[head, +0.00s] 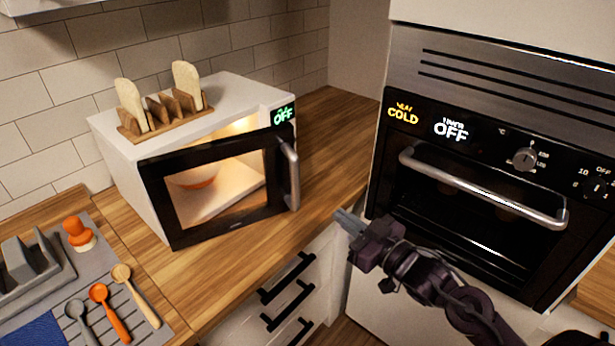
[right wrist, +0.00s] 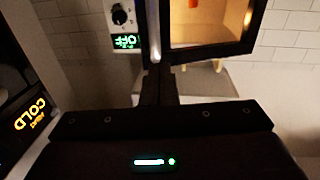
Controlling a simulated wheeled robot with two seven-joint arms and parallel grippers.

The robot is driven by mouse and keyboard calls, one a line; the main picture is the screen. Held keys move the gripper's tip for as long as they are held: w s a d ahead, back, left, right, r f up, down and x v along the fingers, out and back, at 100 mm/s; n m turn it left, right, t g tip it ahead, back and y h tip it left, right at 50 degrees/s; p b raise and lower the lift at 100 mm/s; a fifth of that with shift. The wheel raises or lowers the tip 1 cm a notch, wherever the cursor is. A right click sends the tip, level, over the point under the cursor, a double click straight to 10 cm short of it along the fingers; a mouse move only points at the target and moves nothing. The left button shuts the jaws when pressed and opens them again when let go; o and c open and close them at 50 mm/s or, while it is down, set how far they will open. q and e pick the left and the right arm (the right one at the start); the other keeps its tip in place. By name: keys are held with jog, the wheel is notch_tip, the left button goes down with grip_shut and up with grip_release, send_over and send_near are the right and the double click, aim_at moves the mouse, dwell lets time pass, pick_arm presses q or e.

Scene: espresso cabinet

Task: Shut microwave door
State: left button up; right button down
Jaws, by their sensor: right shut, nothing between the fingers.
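The white microwave (head: 118,150) stands on the wooden counter at left, its inside lit and a bowl (head: 198,178) in it. Its black-framed door (head: 160,200) is ajar, with a lit gap along the top edge. The silver door handle (head: 291,175) is on the door's right side. My right gripper (head: 347,218) is shut and empty, to the right of and below the handle, in front of the counter edge. In the right wrist view the door (right wrist: 210,48) and handle (right wrist: 153,30) show beyond the fingers (right wrist: 157,88). My left gripper is not in view.
A black oven (head: 470,210) with a bar handle (head: 485,185) stands close at right. A wooden rack with bread (head: 165,113) sits on the microwave. Spoons (head: 110,312) and a grey drainer (head: 30,265) lie at lower left. Drawers with black handles (head: 288,290) are below the counter.

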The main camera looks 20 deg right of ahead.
jog(key=p, duration=0.4)
send_near(299, 181)
jog(key=shift+m+h, duration=0.4)
jog(key=x, duration=0.5)
jog(key=shift+w+a+r, duration=0.15)
jog(key=shift+a+r, duration=0.1)
jog(key=shift+a, duration=0.05)
jog(key=shift+w+a+f, duration=0.15)
jog(key=shift+w+a, duration=0.1)
jog(key=shift+w, duration=0.45)
